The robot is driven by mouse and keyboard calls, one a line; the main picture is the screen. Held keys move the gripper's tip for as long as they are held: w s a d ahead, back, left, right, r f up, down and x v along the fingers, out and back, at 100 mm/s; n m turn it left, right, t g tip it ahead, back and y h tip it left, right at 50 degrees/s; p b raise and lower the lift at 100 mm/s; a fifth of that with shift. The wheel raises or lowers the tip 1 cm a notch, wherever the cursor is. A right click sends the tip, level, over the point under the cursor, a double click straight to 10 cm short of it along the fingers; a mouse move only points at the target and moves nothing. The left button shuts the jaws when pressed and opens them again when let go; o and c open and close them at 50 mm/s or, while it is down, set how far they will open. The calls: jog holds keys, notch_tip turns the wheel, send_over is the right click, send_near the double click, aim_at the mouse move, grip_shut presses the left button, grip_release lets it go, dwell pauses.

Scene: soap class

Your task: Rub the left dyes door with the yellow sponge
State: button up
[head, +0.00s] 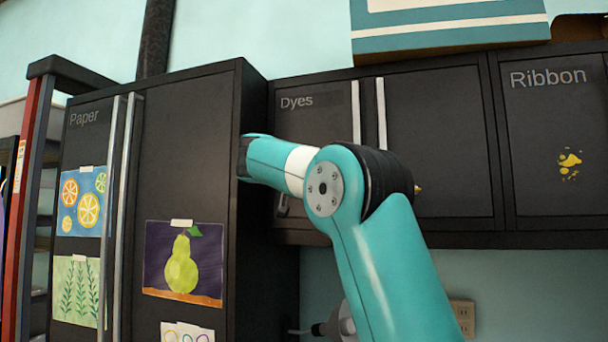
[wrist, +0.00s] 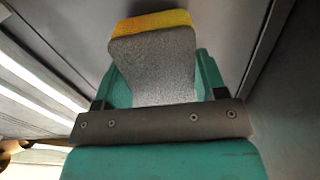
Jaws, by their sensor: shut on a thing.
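The left dyes door (head: 325,118) is a dark panel with the word "Dyes" near its top, in the middle of the head view. My arm covers its lower part, so I cannot see any mark there. The sponge (wrist: 152,65) shows in the wrist view, with a grey body and a yellow layer at its far end. My gripper (wrist: 160,85) is shut on it, with teal fingers on both sides. The yellow end is close to a dark surface; I cannot tell whether they touch. The gripper and sponge are hidden in the head view.
The tall Paper cabinet (head: 190,150) juts out left of the dyes door, close to my arm. Vertical handles (head: 382,113) stand out beside the door's right edge. The Ribbon door (head: 555,110) has a yellow stain (head: 569,160). A teal box (head: 450,25) rests on top.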

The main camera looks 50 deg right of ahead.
jog(key=shift+p+x, duration=0.4)
jog(key=shift+x, duration=0.6)
dwell(0.3)
jog(key=s, duration=0.1)
jog(key=s+d+b, duration=0.1)
jog(key=s+b, duration=0.1)
jog(key=shift+s+d, duration=0.3)
jog(key=shift+r, duration=0.1)
jog(key=shift+w+a+r+p, duration=0.1)
jog(key=shift+w+a+p, duration=0.25)
jog(key=shift+w, duration=0.35)
jog(key=shift+w+a+p, duration=0.2)
jog(key=shift+w+p, duration=0.2)
jog(key=shift+w, duration=0.25)
jog(key=shift+w+a, duration=0.2)
jog(key=shift+w, duration=0.35)
jog(key=shift+f, duration=0.2)
